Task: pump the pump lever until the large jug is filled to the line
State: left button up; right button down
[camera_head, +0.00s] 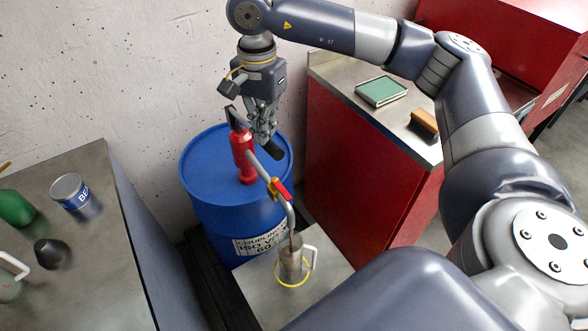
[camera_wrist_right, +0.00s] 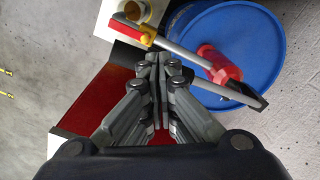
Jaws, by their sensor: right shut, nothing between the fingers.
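The red pump (camera_head: 243,155) stands on the blue drum (camera_head: 200,175); it also shows in the wrist view (camera_wrist_right: 220,65). Its black pump lever (camera_head: 276,151) runs from the pump head down to the right, its grip end beside my right fingertips. My right gripper (camera_head: 263,136) points down above the drum, shut and empty; its fingers (camera_wrist_right: 158,70) also show in the wrist view, next to the lever (camera_wrist_right: 245,95). The large jug (camera_head: 289,262) stands under the spout, inside a yellow ring. Its fill level cannot be made out. My left gripper is out of view.
The spout pipe (camera_head: 266,175) carries a valve with a red handle (camera_head: 283,190). A red cabinet (camera_head: 350,165) with a teal tray (camera_head: 381,91) and a brush (camera_head: 424,124) stands right. A grey bench (camera_head: 110,235) with a can (camera_head: 69,190) stands left. The wall is close behind.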

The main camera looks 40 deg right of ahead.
jog(key=shift+s+f+b, duration=0.25)
jog(key=shift+f+b, duration=0.6)
jog(key=shift+f, duration=0.35)
notch_tip(320, 180, up, 17)
jog(key=w+p, duration=0.2)
jog(key=p, duration=0.9)
jog(key=shift+r, duration=0.15)
